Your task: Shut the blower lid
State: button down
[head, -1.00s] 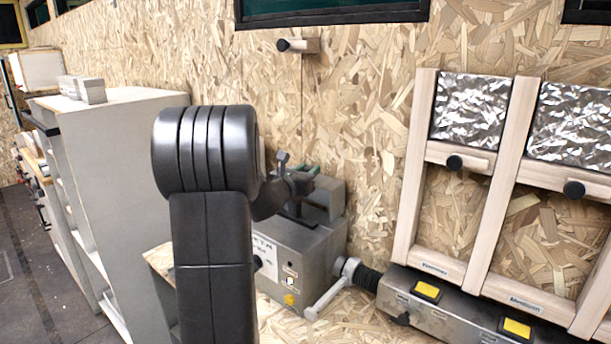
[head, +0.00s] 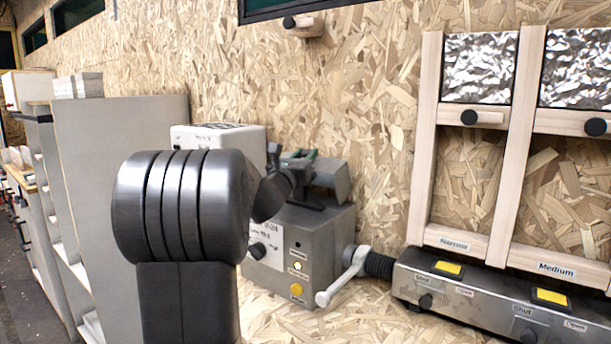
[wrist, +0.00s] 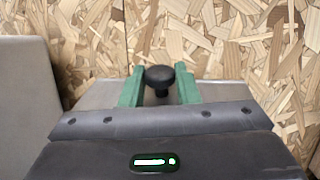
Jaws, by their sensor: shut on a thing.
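The blower is a grey metal box (head: 326,228) on the chipboard bench, with a label and small buttons on its front. Its grey lid (head: 336,180) appears raised and tilted above the box top; the exact angle is hard to tell. My gripper (head: 300,161) is at the lid, with its green fingers partly hidden by my wrist. In the wrist view, the green fingers (wrist: 159,90) are shut on a round black knob (wrist: 160,77), and the grey lid (wrist: 100,94) shows on both sides of them.
A white box (head: 230,140) is partly hidden behind my arm. A grey cabinet (head: 110,190) stands at the left. A grey crank handle (head: 340,280) and black hose (head: 379,265) stick out right of the blower, towards a control box (head: 470,300) under wooden frames. The chipboard wall is close behind.

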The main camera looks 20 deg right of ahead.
jog(key=shift+s+a+f+t+h+b, duration=0.4)
jog(key=shift+a+f+h+b, duration=0.15)
jog(key=shift+b, duration=2.2)
jog(key=b, duration=0.3)
jog(key=shift+s+a+t+b, duration=0.15)
jog(key=shift+a+t+b, duration=0.15)
jog(key=shift+a+t, duration=0.1)
jog(key=shift+s+a+r+n+h+b, duration=0.15)
jog(key=shift+n+h+b, duration=0.15)
jog(key=shift+b, duration=0.3)
jog(key=c, duration=1.1)
grip_release()
jog(key=v, duration=1.3)
jog(key=shift+s+a+f+b, duration=0.2)
jog(key=shift+a+b, duration=0.05)
jog(key=shift+b, duration=0.1)
